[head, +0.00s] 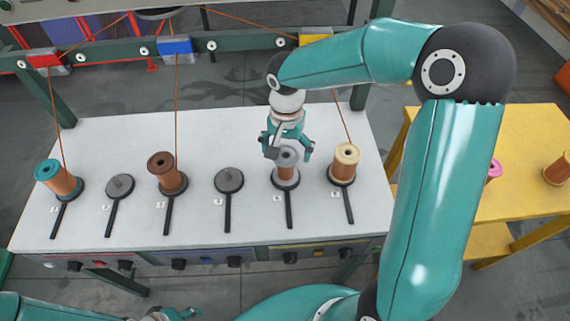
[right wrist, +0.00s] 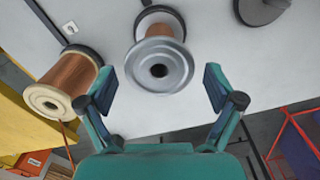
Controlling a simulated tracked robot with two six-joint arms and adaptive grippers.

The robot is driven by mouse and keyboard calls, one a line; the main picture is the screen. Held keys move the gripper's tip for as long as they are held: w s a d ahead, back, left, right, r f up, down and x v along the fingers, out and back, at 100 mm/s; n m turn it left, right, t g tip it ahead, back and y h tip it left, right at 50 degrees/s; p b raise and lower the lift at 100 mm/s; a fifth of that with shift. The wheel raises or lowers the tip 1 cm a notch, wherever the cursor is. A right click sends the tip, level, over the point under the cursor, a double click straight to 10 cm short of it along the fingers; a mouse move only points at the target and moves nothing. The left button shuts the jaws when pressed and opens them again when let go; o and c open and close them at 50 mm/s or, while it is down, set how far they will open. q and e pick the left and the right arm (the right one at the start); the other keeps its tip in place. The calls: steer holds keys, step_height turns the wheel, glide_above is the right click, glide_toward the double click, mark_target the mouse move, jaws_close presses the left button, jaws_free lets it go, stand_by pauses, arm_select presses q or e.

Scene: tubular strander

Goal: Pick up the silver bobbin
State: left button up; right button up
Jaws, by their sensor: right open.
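The silver bobbin (head: 287,158) has a grey flange and a copper-coloured winding, and stands on a round black holder on the white table (head: 250,120). My right gripper (head: 288,152) is open above it, with a finger to each side of the flange. In the right wrist view the silver bobbin (right wrist: 160,66) lies between and a little beyond the spread fingertips (right wrist: 160,84); neither finger visibly touches it. My left gripper (head: 172,314) shows only partly at the bottom edge, and its jaws cannot be made out.
A cream bobbin (head: 346,155) stands close to the right, with a wire rising from it. Left of the silver bobbin are an empty holder (head: 229,181), a brown bobbin (head: 162,165), another empty holder (head: 120,187) and a teal-topped bobbin (head: 50,172). A yellow table (head: 520,130) stands at right.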

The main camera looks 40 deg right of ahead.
step_height(320, 180, down, 4)
steer(key=shift+s+f, duration=0.1)
steer(key=shift+f, duration=0.05)
steer(key=shift+a, duration=0.1)
steer(key=shift+c, duration=0.3)
steer(key=c, duration=1.2)
